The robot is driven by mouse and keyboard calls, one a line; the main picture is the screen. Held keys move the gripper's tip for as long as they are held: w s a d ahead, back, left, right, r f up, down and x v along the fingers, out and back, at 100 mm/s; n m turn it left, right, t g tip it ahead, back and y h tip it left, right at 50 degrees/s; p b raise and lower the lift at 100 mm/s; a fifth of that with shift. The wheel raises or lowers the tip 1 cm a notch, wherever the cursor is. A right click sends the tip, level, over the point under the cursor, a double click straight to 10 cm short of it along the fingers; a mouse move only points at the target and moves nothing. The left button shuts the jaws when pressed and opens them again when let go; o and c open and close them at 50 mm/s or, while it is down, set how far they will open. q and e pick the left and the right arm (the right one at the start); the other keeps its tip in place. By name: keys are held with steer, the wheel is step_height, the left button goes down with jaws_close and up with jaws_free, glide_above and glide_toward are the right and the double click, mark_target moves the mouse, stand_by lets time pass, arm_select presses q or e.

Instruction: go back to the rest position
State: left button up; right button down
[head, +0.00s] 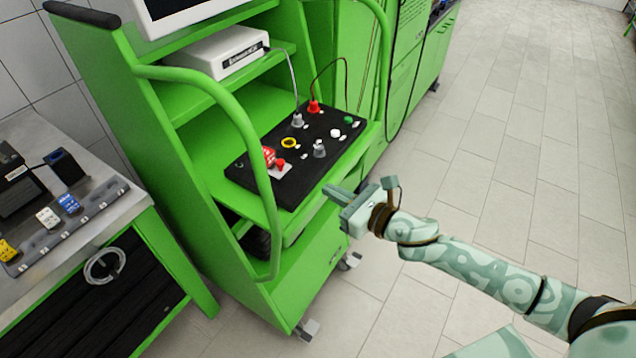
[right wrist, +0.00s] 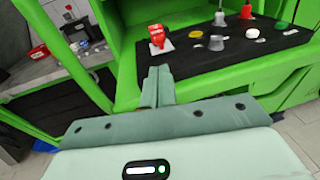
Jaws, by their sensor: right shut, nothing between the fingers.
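My right gripper (head: 338,195) is shut and empty in the head view, in front of the green cart (head: 333,262) and at the right of its front edge. In the right wrist view its closed fingers (right wrist: 157,86) point towards the cart. The black control panel (head: 262,182) lies on the cart's shelf, with red, yellow, white, green and grey knobs and plugs. The fingers are apart from the panel's controls. My left gripper is not in the head view.
A green tubular handle (head: 245,130) curves up the cart's near side. A workbench (head: 120,212) with small coloured parts stands at the left. A white box (head: 215,52) sits on the upper shelf. Tiled floor (head: 520,130) is clear at the right.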

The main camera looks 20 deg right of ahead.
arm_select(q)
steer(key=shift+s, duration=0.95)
arm_select(e)
steer(key=shift+s+d, duration=0.25)
steer(key=shift+s, duration=0.25)
steer(key=shift+s+r, duration=0.1)
